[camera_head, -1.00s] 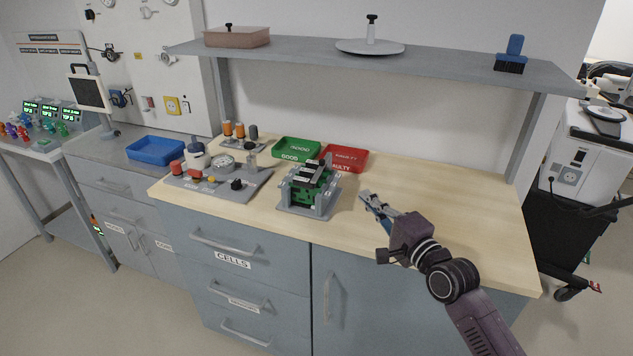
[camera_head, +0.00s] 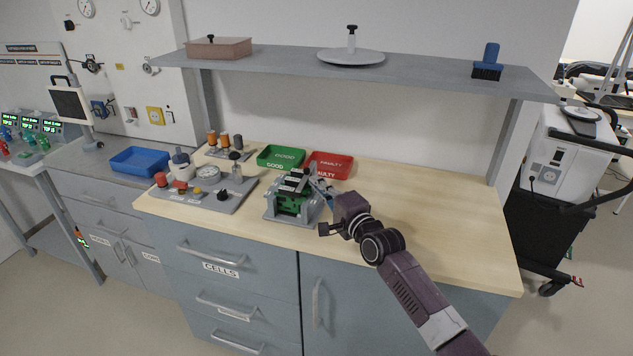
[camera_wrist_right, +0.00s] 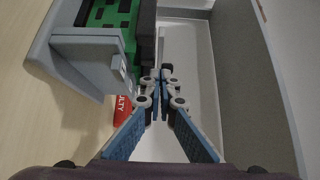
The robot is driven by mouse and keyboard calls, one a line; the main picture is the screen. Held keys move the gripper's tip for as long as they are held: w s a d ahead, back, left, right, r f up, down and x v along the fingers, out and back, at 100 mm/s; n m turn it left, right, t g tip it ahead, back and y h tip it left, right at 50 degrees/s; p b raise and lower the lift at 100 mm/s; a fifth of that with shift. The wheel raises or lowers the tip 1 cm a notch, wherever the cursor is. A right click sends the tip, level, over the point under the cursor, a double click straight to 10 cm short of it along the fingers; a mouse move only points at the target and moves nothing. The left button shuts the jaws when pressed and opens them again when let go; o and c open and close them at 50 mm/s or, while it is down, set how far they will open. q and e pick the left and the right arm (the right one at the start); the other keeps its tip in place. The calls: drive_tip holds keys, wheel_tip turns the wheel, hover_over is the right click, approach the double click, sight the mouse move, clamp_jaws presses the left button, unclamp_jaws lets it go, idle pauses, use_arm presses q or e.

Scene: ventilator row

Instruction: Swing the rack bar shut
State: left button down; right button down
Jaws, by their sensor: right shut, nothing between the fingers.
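The grey rack (camera_head: 284,217) stands on the wooden worktop and holds green boards with dark and pale tops. A short upright piece (camera_head: 312,169) at its back right looks like the rack bar, swung up. In the right wrist view, the rack's grey side (camera_wrist_right: 85,48) is at upper left. A thin pale bar (camera_wrist_right: 161,42) with a dark end lies just ahead of my fingertips. My right gripper (camera_head: 318,184) is shut and empty at the rack's upper right; its fingertips (camera_wrist_right: 163,82) seem close to the bar's end, but I cannot tell if they touch. My left gripper is out of view.
A green GOOD tray (camera_head: 270,163) and a red FAULTY tray (camera_head: 341,174) sit behind the rack. A grey plate with knobs (camera_head: 230,203) is at its left. A shelf (camera_head: 420,65) spans above. The worktop's right side is clear.

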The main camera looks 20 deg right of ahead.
drive_tip(key=shift+w+a, duration=0.1)
drive_tip(key=shift+a, duration=0.05)
drive_tip(key=shift+w+a, duration=0.25)
drive_tip(key=shift+a, duration=0.35)
idle(0.3)
